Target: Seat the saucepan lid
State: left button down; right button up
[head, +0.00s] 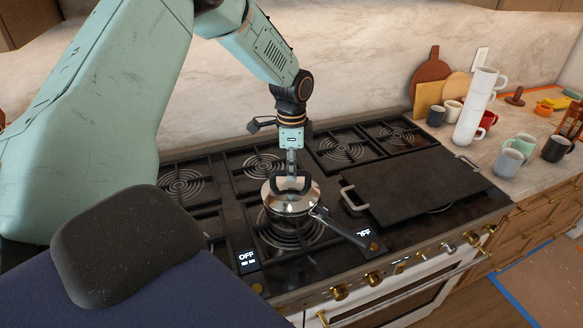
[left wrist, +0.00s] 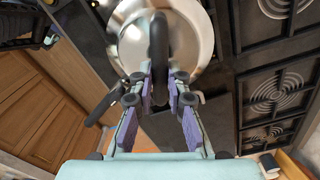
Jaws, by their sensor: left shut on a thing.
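The shiny steel saucepan (head: 290,208) stands on a front burner of the stove, its dark handle (head: 345,233) pointing to the lower right. The steel lid (head: 308,197) is on or just over the pan's top; I cannot tell whether its rim sits fully on the pan. My left gripper (head: 291,172) comes from above and is shut on the lid's black loop handle (head: 277,187). In the left wrist view the fingers (left wrist: 160,88) are on either side of that handle (left wrist: 158,48), with the round lid (left wrist: 194,40) beyond. My right gripper is not in view.
A black griddle plate (head: 405,187) covers the burners to the right. White stacked mugs (head: 471,120), several other mugs and cutting boards (head: 429,90) stand on the right counter. Brass knobs (head: 373,279) line the stove's front. The back burners are clear.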

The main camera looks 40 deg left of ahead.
pick_arm(q)
jog(key=shift+f, duration=0.15)
jog(key=shift+f, duration=0.25)
jog(key=shift+f, duration=0.25)
jog(key=c, duration=1.2)
grip_release()
notch_tip(320, 180, up, 12)
